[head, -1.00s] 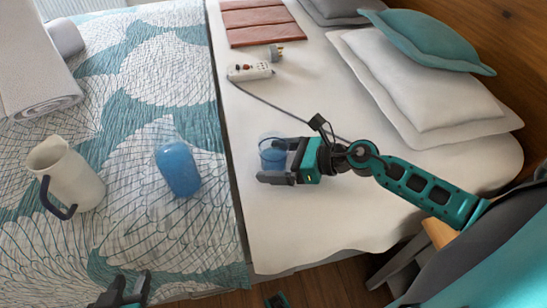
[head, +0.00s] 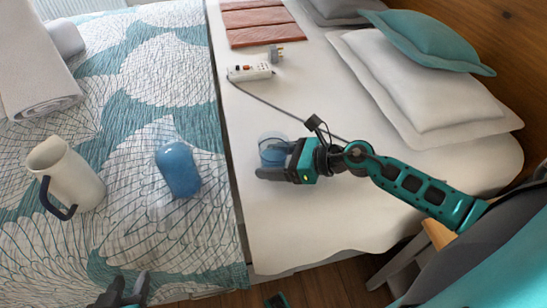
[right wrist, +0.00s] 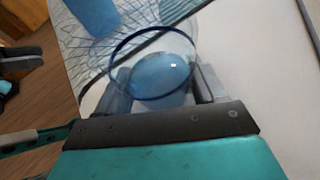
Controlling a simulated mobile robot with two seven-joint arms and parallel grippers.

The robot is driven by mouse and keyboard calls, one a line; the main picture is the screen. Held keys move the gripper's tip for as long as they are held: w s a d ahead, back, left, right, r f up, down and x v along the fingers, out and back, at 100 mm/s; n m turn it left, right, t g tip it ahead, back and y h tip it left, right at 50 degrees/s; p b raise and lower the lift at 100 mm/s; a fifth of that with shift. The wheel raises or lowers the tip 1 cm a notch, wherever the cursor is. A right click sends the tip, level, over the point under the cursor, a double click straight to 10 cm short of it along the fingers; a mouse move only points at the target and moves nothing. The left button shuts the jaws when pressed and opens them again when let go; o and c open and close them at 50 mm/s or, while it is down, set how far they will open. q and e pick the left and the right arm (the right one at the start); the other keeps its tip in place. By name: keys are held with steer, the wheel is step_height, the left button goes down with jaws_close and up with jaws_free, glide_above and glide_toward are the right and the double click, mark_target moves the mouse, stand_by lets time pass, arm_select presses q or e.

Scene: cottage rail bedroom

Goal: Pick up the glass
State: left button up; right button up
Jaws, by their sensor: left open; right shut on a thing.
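The glass (head: 273,151) is a clear bluish tumbler at the left edge of the white bed surface. It also shows in the right wrist view (right wrist: 160,75), its round rim facing the camera. My right gripper (head: 278,160) is shut on the glass, with one finger on each side of it; it also shows in the right wrist view (right wrist: 163,95). The fingers partly hide the glass in the head view. I cannot tell whether its base touches the bed. My left gripper (head: 124,292) is open and empty at the bottom edge of the head view, only partly in view.
A rolled towel (head: 40,75) lies at upper left. A power strip (head: 250,72) has a cable trailing toward my right arm. Pillows (head: 425,85) lie at right.

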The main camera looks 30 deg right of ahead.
mark_target(260, 140)
arm_select(q)
steer(key=shift+w+r, duration=0.1)
steer(key=shift+r, duration=0.05)
arm_select(e)
steer(key=shift+r, duration=0.2)
steer(key=shift+r+p, duration=0.45)
steer(key=shift+r, duration=0.3)
step_height(260, 140, up, 5)
steer(key=shift+r+p, duration=0.1)
steer(key=shift+p, duration=1.15)
arm_select(q)
steer(key=shift+y, duration=0.4)
steer(key=shift+s+a+r+p, duration=0.25)
steer(key=shift+a+r+p, duration=0.15)
steer(key=shift+r+p, duration=0.35)
steer(key=shift+s+a+r+p, duration=0.25)
steer(key=shift+a+r+p, duration=0.25)
steer(key=shift+p, duration=0.3)
steer(key=shift+s+a+r+p, duration=0.25)
steer(key=shift+a+r+p, duration=0.05)
steer(key=shift+r+p, duration=0.45)
arm_select(e)
step_height(260, 140, up, 13)
